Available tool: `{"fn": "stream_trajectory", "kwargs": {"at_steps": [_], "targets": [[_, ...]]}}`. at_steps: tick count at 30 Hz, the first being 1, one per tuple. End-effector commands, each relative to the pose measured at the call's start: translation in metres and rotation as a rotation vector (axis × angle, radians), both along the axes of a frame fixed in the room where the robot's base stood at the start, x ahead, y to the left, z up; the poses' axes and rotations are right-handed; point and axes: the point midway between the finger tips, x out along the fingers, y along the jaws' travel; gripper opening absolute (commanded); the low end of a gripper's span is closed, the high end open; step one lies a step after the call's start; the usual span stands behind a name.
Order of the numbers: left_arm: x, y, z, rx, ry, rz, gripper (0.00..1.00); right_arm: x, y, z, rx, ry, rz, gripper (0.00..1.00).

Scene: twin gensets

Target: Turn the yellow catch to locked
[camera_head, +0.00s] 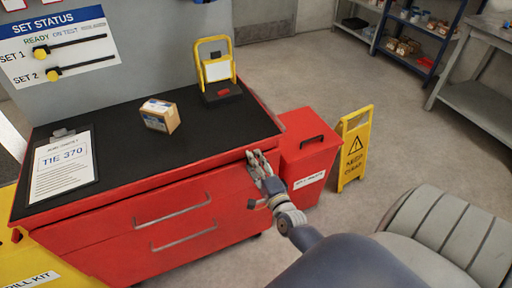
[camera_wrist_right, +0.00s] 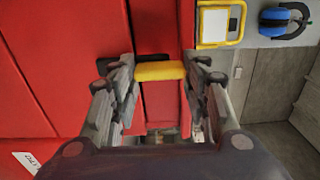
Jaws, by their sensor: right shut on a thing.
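The yellow catch (camera_wrist_right: 158,71) shows in the right wrist view as a short bar lying across between my right gripper's (camera_wrist_right: 159,75) two fingertips. The fingers are shut on its ends. In the head view my right gripper (camera_head: 260,163) is at the front right upper corner of the red drawer cabinet (camera_head: 190,195), and its fingers mostly hide the catch there. No locked marking is readable. My left gripper is in neither view.
A red bin (camera_head: 308,165) stands right of the cabinet, with a yellow floor sign (camera_head: 354,150) beyond it. On the black top are a small carton (camera_head: 159,115), a yellow-framed stand (camera_head: 216,75) and a clipboard (camera_head: 62,165). Open floor lies behind.

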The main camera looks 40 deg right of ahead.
Motion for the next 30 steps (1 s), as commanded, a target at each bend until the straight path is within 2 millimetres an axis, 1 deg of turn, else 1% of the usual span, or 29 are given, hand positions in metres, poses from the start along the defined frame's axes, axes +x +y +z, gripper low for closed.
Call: {"fn": "stream_trajectory", "kwargs": {"at_steps": [1, 9, 10, 11, 12, 13, 24, 26, 29, 30], "targets": [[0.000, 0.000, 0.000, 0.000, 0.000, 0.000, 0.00, 0.002, 0.000, 0.004, 0.005, -0.009, 0.000, 0.00], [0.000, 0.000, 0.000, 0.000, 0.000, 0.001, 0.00, 0.002, 0.000, 0.005, 0.007, -0.011, 0.000, 0.00], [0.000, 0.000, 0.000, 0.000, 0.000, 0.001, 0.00, 0.002, 0.000, 0.005, 0.007, -0.011, 0.000, 0.45], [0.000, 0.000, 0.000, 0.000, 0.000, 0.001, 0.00, 0.002, 0.000, 0.005, 0.007, -0.011, 0.000, 0.52], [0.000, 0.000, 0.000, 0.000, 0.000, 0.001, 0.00, 0.002, 0.000, 0.004, 0.007, -0.011, 0.000, 0.61], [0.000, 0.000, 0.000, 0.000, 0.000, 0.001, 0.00, 0.002, 0.000, 0.004, 0.006, -0.010, 0.000, 0.63], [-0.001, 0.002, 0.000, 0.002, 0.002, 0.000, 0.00, -0.001, 0.001, 0.001, 0.004, -0.003, 0.000, 0.63], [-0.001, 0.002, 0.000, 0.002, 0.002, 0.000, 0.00, -0.005, 0.002, 0.000, 0.004, -0.002, 0.000, 0.63], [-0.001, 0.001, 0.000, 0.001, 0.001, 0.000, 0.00, -0.016, 0.005, 0.000, 0.004, -0.001, 0.001, 0.63], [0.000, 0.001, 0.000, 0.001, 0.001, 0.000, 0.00, -0.023, 0.006, -0.001, 0.004, 0.001, 0.001, 0.63]]}}
